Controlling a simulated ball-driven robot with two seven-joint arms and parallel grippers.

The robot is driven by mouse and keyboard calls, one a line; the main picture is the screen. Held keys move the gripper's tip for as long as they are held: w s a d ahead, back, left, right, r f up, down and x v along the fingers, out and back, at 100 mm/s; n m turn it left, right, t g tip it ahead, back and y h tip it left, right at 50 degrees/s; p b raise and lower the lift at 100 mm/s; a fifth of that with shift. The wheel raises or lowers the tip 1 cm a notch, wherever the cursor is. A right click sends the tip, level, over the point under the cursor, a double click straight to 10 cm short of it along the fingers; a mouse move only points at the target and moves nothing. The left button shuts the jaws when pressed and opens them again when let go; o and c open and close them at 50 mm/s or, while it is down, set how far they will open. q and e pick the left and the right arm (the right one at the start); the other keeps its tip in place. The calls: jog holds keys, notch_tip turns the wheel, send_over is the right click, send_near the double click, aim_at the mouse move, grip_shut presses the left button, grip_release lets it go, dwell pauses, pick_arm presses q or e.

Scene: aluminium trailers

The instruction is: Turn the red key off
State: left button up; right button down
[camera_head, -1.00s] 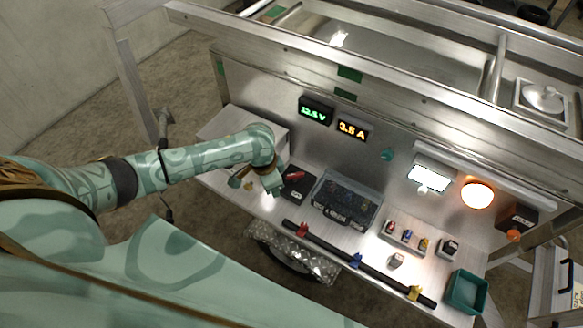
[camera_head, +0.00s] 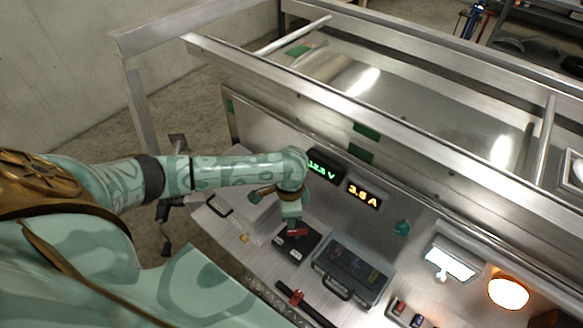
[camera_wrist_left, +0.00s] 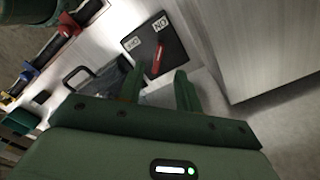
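The red key (camera_head: 298,232) sits on a black switch box (camera_head: 289,249) on the bench. The key also shows in the left wrist view (camera_wrist_left: 157,60), where its far end points toward the "ON" label (camera_wrist_left: 160,23). A second white label, apparently "OFF" (camera_wrist_left: 131,43), is to its left. My left gripper (camera_head: 291,222) is just above the key in the head view. In the left wrist view its two fingers (camera_wrist_left: 158,78) are apart with nothing between the tips; the key appears just beyond them, in line with the gap. Contact cannot be told. My right gripper is not in view.
A case with a clear lid (camera_head: 350,272) stands right of the switch box. The green voltage display (camera_head: 322,166) and amber current display (camera_head: 364,192) are on the panel behind. A lit white lamp (camera_head: 450,262) and an orange lamp (camera_head: 508,292) are at right. A black bar with a red handle (camera_head: 297,297) runs along the front.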

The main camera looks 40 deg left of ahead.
aim_at(290, 231)
pick_arm(q)
notch_tip(290, 231, down, 9)
jog(key=b, duration=0.3)
jog(key=shift+f, duration=0.15)
grip_shut()
